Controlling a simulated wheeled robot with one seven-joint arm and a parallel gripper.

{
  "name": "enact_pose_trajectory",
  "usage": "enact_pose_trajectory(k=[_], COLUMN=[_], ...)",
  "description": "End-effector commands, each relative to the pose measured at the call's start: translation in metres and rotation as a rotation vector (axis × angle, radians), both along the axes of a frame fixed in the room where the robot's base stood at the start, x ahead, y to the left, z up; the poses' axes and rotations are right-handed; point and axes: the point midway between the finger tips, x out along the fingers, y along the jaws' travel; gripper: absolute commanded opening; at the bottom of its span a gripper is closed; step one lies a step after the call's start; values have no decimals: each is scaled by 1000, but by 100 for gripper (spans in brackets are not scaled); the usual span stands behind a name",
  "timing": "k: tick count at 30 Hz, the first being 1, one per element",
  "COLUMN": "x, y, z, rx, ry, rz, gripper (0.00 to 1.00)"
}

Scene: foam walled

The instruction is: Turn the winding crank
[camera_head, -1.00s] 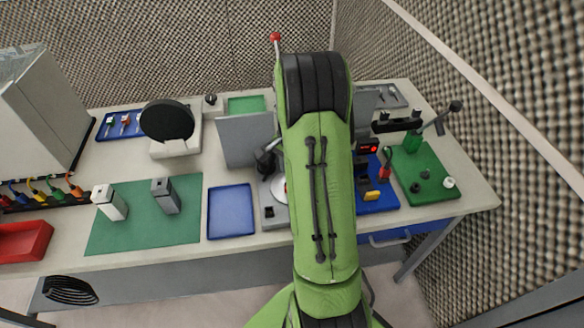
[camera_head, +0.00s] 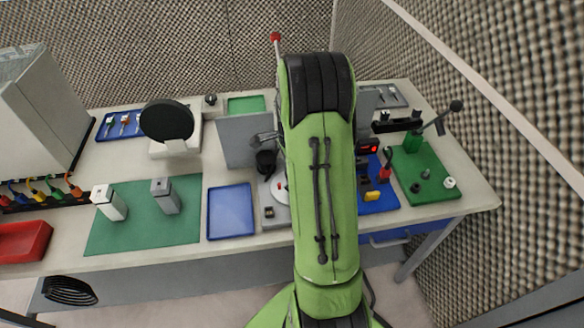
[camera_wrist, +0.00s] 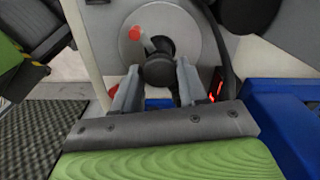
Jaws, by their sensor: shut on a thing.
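The winding crank shows in the wrist view as a pale grey disc (camera_wrist: 190,38) with a red mark (camera_wrist: 135,33) near its rim and a dark round handle (camera_wrist: 158,71) in front. My gripper (camera_wrist: 156,82) has its two grey fingers on either side of this handle and is shut on it. The arm hides the rest of the crank there.
A grey upright panel (camera_head: 238,142) and a blue tray (camera_head: 230,212) stand left of the crank. A blue board (camera_head: 378,200) and a green board (camera_head: 432,183) with a lever lie to the right. A red-tipped rod (camera_head: 276,37) rises behind.

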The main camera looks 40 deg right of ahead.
Motion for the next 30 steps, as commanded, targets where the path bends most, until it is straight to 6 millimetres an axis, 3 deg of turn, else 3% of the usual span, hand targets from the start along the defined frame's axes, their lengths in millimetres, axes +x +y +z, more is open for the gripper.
enact_pose_trajectory(k=[30], x=[1], y=[-1], z=[1], rx=[-2], ry=[-6], rz=[-506], gripper=[12])
